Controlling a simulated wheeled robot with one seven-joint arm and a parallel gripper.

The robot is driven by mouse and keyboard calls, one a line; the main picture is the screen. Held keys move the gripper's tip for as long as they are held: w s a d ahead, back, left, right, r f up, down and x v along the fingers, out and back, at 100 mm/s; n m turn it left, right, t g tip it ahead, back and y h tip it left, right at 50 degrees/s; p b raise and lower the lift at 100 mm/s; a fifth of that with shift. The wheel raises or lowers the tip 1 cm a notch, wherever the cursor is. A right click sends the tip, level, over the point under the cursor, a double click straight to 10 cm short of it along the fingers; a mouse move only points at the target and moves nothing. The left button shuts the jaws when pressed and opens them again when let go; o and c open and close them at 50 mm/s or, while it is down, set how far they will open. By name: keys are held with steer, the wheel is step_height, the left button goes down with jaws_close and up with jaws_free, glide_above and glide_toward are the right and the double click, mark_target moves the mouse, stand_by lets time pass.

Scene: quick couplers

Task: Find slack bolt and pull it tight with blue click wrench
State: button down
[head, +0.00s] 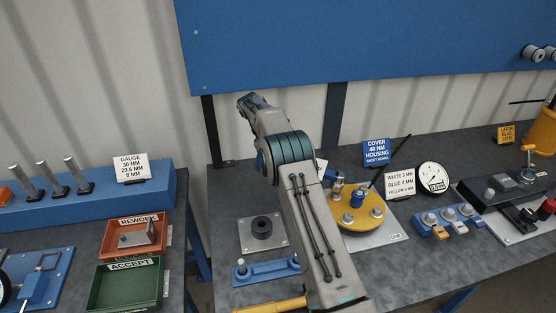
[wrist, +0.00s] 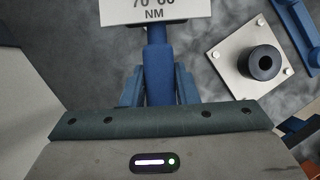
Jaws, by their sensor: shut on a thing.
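My gripper (wrist: 158,88) is shut on the blue click wrench (wrist: 158,72); its blue shaft runs upward between the fingers in the wrist view. A white label reading "70 60 NM" (wrist: 155,10) is at its far end, cut by the frame. In the head view my arm hides the fingers and wrench. The round yellow cover (head: 345,234) lies on a pale plate right of my arm. It carries several silver bolts (head: 377,212) and a blue centre piece (head: 357,199). The back-left bolt (head: 337,187) looks taller. Which bolt is slack I cannot tell surely.
A sign (head: 376,151) reads "COVER 40 NM HOUSING". A plate with a black bush (head: 262,229) also shows in the wrist view (wrist: 262,62). Near it are a blue holder (head: 268,272) and a yellow handle (head: 270,306). A dial gauge (head: 432,177) and blue blocks stand right of the cover.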

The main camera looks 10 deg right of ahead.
steer(key=shift+r, duration=0.15)
steer(key=shift+s+d+r+n+b, duration=0.25)
steer(key=shift+s+r+n+b, duration=0.1)
steer(key=shift+n+b, duration=0.1)
steer(key=s+r+n+t+b, duration=0.1)
steer(key=s+n+t+b, duration=0.5)
steer(key=s+n, duration=0.6)
steer(key=s+b, duration=0.1)
steer(key=s, duration=0.9)
steer(key=shift+d, duration=0.35)
steer(key=shift+s+r+n, duration=0.1)
steer(key=shift+r+n, duration=0.05)
steer(key=shift+n, duration=0.1)
step_height(320, 180, down, 4)
steer(key=shift+f+b, duration=0.1)
steer(key=shift+b, duration=1.15)
